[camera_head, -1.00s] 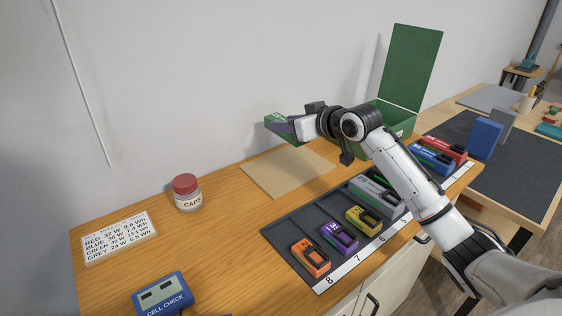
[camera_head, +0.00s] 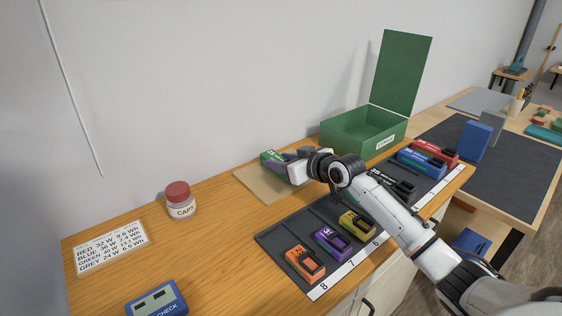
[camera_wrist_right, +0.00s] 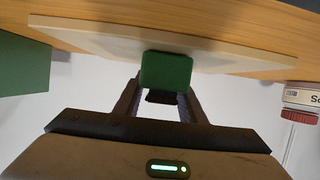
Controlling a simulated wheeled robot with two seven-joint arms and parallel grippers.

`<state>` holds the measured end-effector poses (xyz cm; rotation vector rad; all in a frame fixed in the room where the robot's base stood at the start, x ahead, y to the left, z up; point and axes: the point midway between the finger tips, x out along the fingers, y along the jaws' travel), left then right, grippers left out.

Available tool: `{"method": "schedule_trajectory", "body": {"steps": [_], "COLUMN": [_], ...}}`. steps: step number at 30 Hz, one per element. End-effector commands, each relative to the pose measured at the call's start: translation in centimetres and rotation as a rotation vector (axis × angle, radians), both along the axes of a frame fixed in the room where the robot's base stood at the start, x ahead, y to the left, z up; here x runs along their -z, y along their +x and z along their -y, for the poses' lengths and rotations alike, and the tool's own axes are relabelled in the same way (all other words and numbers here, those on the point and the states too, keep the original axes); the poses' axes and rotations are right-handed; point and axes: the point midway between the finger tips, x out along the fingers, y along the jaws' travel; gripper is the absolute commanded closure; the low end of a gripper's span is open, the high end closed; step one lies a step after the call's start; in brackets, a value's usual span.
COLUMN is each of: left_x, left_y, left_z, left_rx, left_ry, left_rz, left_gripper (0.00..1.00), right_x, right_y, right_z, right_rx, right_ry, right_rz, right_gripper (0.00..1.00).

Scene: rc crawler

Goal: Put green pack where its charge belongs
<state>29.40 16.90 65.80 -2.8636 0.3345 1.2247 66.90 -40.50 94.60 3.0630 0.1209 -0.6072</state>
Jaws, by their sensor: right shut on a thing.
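The green pack (camera_head: 273,160) is in my right gripper (camera_head: 291,168), low over the tan board (camera_head: 262,188) at the back of the bench. In the right wrist view the green pack (camera_wrist_right: 166,72) sits between the two fingers, with the pale board (camera_wrist_right: 225,55) close behind it. I cannot tell whether the pack touches the board. A card (camera_head: 110,247) at the left lists colours with W and Wh figures, too small to read surely. The blue cell checker (camera_head: 157,299) is cut off at the bottom edge. My left gripper is not in view.
A dark slotted tray (camera_head: 285,232) holds orange (camera_head: 305,263), purple (camera_head: 332,242), yellow (camera_head: 357,223), black, blue (camera_head: 421,162) and red packs, above a numbered strip. My arm hides part of it. An open green box (camera_head: 352,135) stands behind. A caps jar (camera_head: 180,203) stands left.

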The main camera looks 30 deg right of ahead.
Motion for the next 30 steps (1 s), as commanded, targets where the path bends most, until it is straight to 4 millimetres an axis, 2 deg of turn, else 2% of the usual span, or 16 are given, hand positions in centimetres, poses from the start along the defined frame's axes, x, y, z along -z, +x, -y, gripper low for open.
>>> {"method": "schedule_trajectory", "body": {"steps": [4, 5, 8, 20, 23, 30], "left_x": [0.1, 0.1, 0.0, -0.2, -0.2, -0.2], "left_y": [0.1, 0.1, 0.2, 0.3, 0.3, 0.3], "left_z": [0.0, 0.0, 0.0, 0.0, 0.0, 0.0], "left_rx": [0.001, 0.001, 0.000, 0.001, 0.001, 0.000], "left_ry": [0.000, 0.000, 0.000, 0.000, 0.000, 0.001], "left_rz": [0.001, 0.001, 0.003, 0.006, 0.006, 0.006], "left_gripper": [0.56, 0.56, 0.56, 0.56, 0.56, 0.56], "right_x": [0.1, 0.3, 0.2, -0.2, -0.6, -2.4], "right_y": [0.1, 0.0, 0.0, -0.3, -1.4, -6.0], "right_z": [0.0, 0.0, 0.0, 0.1, 0.2, 0.4], "right_rx": [0.000, 0.000, 0.000, 0.001, 0.000, -0.002], "right_ry": [0.000, 0.000, 0.000, -0.001, -0.002, -0.005], "right_rz": [0.004, 0.000, 0.000, 0.000, 0.000, -0.002], "right_gripper": [0.95, 0.62, 0.45, 0.45, 0.45, 0.45]}}
